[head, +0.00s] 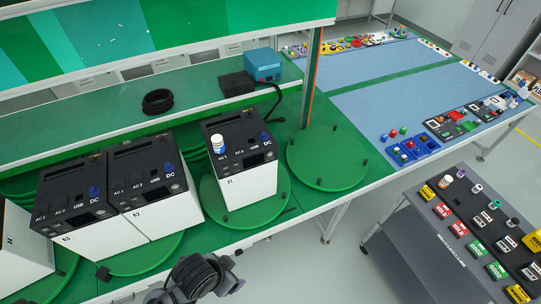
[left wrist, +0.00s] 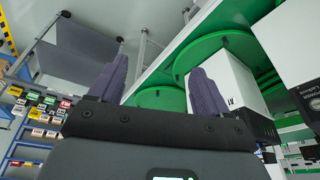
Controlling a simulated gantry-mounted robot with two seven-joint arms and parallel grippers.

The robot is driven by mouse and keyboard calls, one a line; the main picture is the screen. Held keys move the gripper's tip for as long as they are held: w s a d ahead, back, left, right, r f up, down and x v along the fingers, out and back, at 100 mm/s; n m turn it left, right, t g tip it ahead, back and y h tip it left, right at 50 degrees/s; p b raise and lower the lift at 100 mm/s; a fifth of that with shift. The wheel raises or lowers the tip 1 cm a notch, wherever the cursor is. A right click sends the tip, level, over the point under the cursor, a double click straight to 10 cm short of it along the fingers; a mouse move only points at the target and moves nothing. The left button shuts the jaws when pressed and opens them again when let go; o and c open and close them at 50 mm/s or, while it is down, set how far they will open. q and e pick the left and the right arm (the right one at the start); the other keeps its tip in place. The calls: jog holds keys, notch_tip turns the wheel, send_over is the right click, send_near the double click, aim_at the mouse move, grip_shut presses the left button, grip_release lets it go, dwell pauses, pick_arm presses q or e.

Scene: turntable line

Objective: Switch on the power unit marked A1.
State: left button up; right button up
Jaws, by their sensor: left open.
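The power unit marked A1 (head: 250,187) is a white box with a black top panel. It stands on a green turntable (head: 212,210) in the middle of the head view. Its top carries sockets, a blue mark and a small white bottle-shaped item (head: 218,143). Which part is its switch is too small to tell. My left gripper (head: 205,272) is at the bottom of the head view, in front of the bench and apart from A1. In the left wrist view its two fingers (left wrist: 158,62) are spread and empty, with a white unit (left wrist: 235,85) beyond. My right gripper is out of view.
More units, including A2 (head: 160,217) and A3 (head: 98,240), stand close together left of A1. An empty green turntable (head: 327,158) lies to its right. A blue box (head: 263,65) with a black cable sits behind. A grey cart (head: 440,240) stands at the right.

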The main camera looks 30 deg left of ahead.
pick_arm(q)
grip_shut()
dwell(0.4)
dwell(1.3)
